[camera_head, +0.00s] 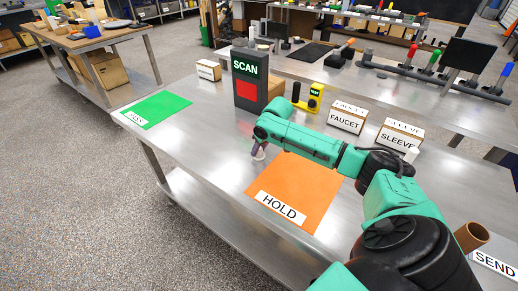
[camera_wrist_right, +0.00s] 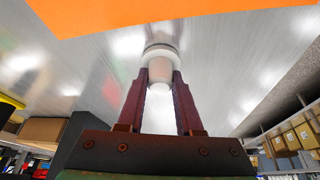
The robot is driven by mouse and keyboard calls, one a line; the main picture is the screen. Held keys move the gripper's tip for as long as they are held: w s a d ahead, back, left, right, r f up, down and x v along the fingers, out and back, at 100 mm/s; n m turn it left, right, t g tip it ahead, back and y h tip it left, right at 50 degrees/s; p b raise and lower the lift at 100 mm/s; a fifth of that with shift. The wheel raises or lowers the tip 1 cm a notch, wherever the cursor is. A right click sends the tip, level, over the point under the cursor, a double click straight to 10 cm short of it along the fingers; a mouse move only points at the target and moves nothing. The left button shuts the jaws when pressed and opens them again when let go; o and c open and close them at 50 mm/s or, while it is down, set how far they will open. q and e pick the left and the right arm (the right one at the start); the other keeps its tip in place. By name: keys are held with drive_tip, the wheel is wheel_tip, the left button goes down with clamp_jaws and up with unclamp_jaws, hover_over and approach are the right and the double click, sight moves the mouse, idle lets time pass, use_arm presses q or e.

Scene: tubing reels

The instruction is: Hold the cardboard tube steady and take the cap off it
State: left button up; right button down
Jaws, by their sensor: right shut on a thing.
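A brown cardboard tube (camera_head: 471,236) stands at the lower right of the head view, beside the SEND label, its upper end looking open. My right gripper (camera_head: 259,149) is at the left edge of the orange HOLD mat, far to the left of the tube. In the right wrist view its two dark red fingers (camera_wrist_right: 160,85) are shut on a small white round piece (camera_wrist_right: 161,52) that looks like a cap. The white piece (camera_head: 258,156) also shows below the fingers in the head view; whether it touches the table is unclear. My left gripper is not in view.
The orange HOLD mat (camera_head: 315,183) lies mid-table, the green mat (camera_head: 157,109) at the left. Behind stand a SCAN device (camera_head: 247,75), a yellow tester (camera_head: 314,98), and FAUCET (camera_head: 347,118) and SLEEVE (camera_head: 398,139) boxes. The table's left front area is clear.

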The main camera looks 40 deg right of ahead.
drive_tip(key=shift+d+f, duration=0.1)
drive_tip(key=c, duration=0.6)
unclamp_jaws()
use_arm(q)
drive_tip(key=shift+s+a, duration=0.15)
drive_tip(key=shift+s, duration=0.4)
use_arm(e)
drive_tip(key=shift+o, duration=0.2)
